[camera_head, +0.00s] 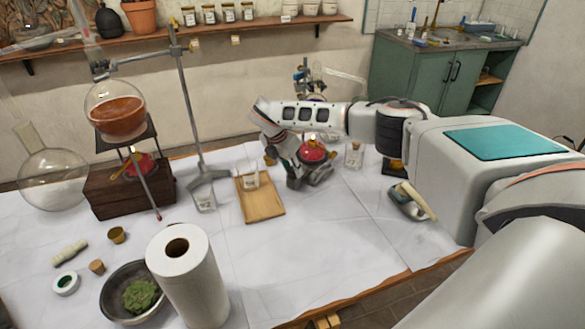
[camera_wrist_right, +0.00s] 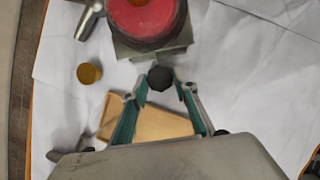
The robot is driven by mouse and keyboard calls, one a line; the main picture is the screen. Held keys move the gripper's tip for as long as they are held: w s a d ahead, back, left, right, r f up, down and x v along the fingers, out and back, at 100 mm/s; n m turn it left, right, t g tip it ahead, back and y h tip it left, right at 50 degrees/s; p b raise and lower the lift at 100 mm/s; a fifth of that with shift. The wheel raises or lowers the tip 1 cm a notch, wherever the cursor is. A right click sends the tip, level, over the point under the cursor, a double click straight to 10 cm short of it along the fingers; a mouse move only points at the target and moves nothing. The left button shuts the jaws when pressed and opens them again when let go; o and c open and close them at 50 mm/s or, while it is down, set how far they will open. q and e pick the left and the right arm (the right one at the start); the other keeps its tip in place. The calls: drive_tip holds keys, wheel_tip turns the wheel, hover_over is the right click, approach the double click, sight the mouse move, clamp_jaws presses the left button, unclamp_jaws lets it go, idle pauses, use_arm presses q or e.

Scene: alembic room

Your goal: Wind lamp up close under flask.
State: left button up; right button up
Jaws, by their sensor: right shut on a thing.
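A red round lamp (camera_head: 313,151) sits on a small grey jack (camera_head: 320,175) right of the table's middle. In the right wrist view the red lamp (camera_wrist_right: 145,18) and grey jack (camera_wrist_right: 155,50) fill the top. My right gripper (camera_wrist_right: 160,88) is shut on the jack's dark knob (camera_wrist_right: 160,77). In the head view the gripper (camera_head: 294,173) is at the jack's near left side. A flask of orange liquid (camera_head: 117,112) is clamped over a stand at the left. Glassware behind my right arm is partly hidden, so the gap above the lamp is unclear. My left gripper is out of view.
A wooden board (camera_head: 262,205) lies left of the gripper. A metal stand (camera_head: 190,110), paper roll (camera_head: 190,280) and dark bowl (camera_head: 118,303) are further left. A corked bottle (camera_head: 354,155) stands right of the jack. The table's front middle is clear.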

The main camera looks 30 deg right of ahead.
drive_tip(key=shift+w+m+g, duration=0.1)
drive_tip(key=shift+m+g, duration=0.3)
drive_tip(key=shift+m, duration=0.6)
drive_tip(key=shift+f+m+g+b, duration=0.15)
drive_tip(key=shift+m+g+b, duration=0.25)
drive_tip(key=shift+m+b, duration=0.45)
drive_tip(key=m+b, duration=0.1)
drive_tip(key=m+g+b, duration=0.1)
drive_tip(key=m+b, duration=0.1)
drive_tip(key=m+g+b, duration=0.1)
drive_tip(key=m+b, duration=0.1)
drive_tip(key=shift+w+f, duration=0.25)
drive_tip(key=shift+f, duration=0.05)
drive_tip(key=shift+m+b, duration=0.45)
drive_tip(key=shift+b, duration=0.1)
drive_tip(key=shift+m+y+b, duration=0.3)
drive_tip(key=shift+b, duration=0.1)
drive_tip(key=shift+d+r+m+g+b, duration=0.1)
drive_tip(key=shift+r+m+g+b, duration=0.25)
drive_tip(key=shift+m+b, duration=0.4)
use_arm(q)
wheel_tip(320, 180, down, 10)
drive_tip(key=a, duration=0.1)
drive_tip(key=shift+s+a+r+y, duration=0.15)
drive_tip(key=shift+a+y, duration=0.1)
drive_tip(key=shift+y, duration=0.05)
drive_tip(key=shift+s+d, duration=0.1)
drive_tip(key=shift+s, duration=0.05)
